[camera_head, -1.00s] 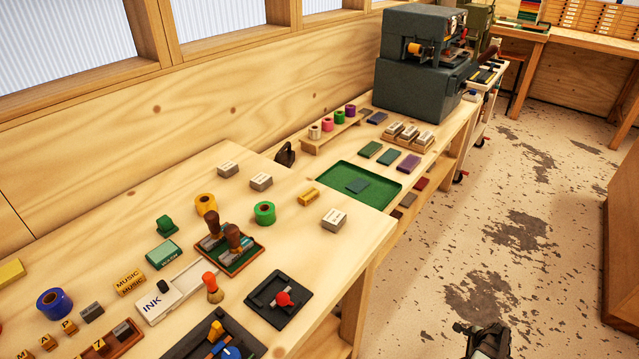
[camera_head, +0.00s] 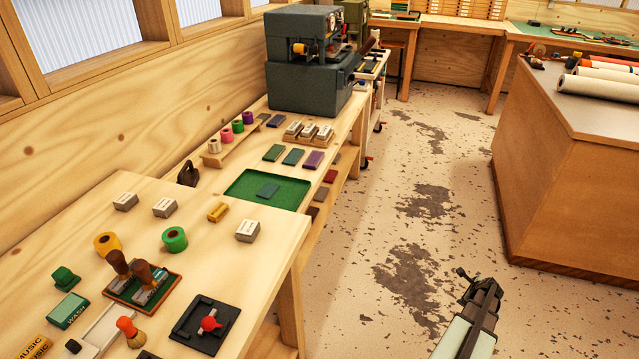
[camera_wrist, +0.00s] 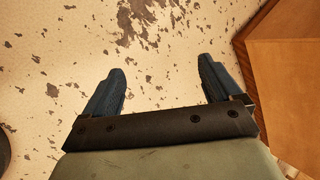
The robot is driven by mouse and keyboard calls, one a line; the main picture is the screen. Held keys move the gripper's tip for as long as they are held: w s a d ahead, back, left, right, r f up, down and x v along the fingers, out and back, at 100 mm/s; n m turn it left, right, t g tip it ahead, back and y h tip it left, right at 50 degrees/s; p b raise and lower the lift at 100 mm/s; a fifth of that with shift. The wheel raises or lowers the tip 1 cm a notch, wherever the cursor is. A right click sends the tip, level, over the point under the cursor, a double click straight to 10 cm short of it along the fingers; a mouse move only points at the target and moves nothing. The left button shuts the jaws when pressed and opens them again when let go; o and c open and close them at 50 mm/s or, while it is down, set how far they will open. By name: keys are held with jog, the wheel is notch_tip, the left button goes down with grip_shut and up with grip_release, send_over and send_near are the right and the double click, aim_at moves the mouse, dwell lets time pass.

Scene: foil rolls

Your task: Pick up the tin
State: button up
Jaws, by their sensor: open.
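I cannot tell for sure which thing is the tin. On the near bench, a green labelled box (camera_head: 69,311) lies at the lower left, with a small dark green block (camera_head: 66,277) behind it. A yellow foil roll (camera_head: 107,244) and a green foil roll (camera_head: 174,239) stand farther back. My gripper (camera_head: 478,284) is at the lower right, over the floor and well apart from the bench. In the wrist view my gripper (camera_wrist: 160,76) has its two blue fingers spread wide, with only bare floor between them.
The near bench (camera_head: 239,268) also holds a stamp tray (camera_head: 174,292), a black pad (camera_head: 190,333) and pale blocks. A green tray (camera_head: 291,184) and a grey machine (camera_head: 311,88) are beyond. A brown cabinet (camera_head: 570,170) stands at right. The floor (camera_head: 370,220) between is clear.

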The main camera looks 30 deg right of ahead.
jog(key=w+a+r+n+t+y, duration=0.1)
jog(key=w+a+r+n, duration=0.25)
jog(key=w, duration=0.55)
jog(key=w+a+r+n+y, duration=0.1)
jog(key=w+a+r+n, duration=0.3)
jog(key=w, duration=0.5)
jog(key=w+a+r+n+t+y, duration=0.15)
jog(key=w+r+n, duration=0.35)
jog(key=w, duration=0.5)
jog(key=w+a+r+n+g+y, duration=0.1)
jog(key=w+a+r+n+y, duration=0.1)
jog(key=w+a+r+n, duration=0.7)
jog(key=w+a+r+n+y, duration=0.15)
jog(key=w+a+r, duration=0.45)
jog(key=w+a, duration=0.7)
jog(key=w+a+r+n+g+y, duration=0.15)
jog(key=a+r+n, duration=0.3)
jog(key=a, duration=0.55)
jog(key=w+a+r+n, duration=0.2)
jog(key=a+r+n, duration=0.25)
jog(key=a, duration=0.45)
notch_tip(320, 180, up, 18)
jog(key=n+g+h, duration=0.4)
jog(key=n+g, duration=0.1)
jog(key=n, duration=0.4)
send_over(165, 204)
notch_tip(165, 204, down, 14)
jog(key=shift+s+r, duration=0.15)
jog(key=shift+r, duration=0.1)
jog(key=c, duration=1.2)
